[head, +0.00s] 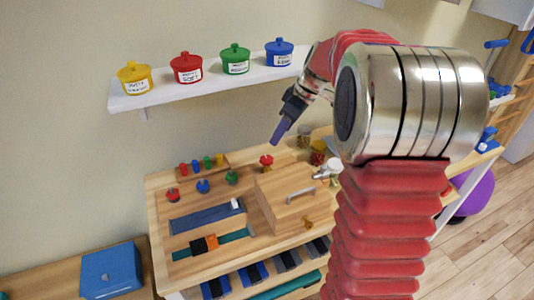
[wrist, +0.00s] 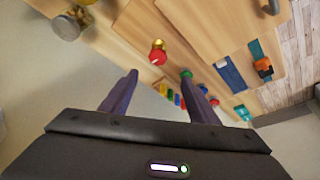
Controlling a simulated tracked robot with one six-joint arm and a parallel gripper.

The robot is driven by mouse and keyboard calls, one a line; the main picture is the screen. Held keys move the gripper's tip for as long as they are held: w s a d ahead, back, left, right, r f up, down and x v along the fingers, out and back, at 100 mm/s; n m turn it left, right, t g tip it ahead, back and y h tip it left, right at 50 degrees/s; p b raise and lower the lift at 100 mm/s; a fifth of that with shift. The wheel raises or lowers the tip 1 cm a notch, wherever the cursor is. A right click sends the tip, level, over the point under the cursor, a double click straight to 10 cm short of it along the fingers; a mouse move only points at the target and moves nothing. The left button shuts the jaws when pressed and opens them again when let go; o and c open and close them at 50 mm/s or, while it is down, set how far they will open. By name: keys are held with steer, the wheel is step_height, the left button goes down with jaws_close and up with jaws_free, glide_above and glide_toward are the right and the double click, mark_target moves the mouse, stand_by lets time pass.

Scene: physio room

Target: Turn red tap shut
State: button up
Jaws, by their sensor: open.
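A red tap (head: 266,161) with a brass-coloured base stands upright on the wooden worktop, behind the wooden box. In the wrist view the red tap (wrist: 157,57) shows just beyond the fingertips, roughly midway between the two fingers. My gripper (head: 274,142) hangs above the tap in the head view, with its dark purple fingers pointing down. In the wrist view my gripper (wrist: 160,74) has its fingers wide apart with nothing between them. It is apart from the tap. I cannot tell how far the tap is turned.
A wooden box (head: 285,205) with a metal handle stands in front of the tap. Red (head: 172,195), blue (head: 203,186) and green (head: 231,177) knobs sit to its left. A shelf (head: 215,87) with several lidded pots hangs above. A metal knob (wrist: 66,26) is nearby.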

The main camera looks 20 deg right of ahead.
mark_target(267, 158)
steer(key=shift+w+d+f, duration=0.25)
steer(key=shift+d, duration=0.1)
steer(key=shift+f, duration=0.1)
steer(key=x, duration=1.3)
steer(key=shift+w+a+f, duration=0.1)
steer(key=shift+w+f, duration=0.05)
steer(key=shift+f, duration=0.1)
steer(key=c, duration=1)
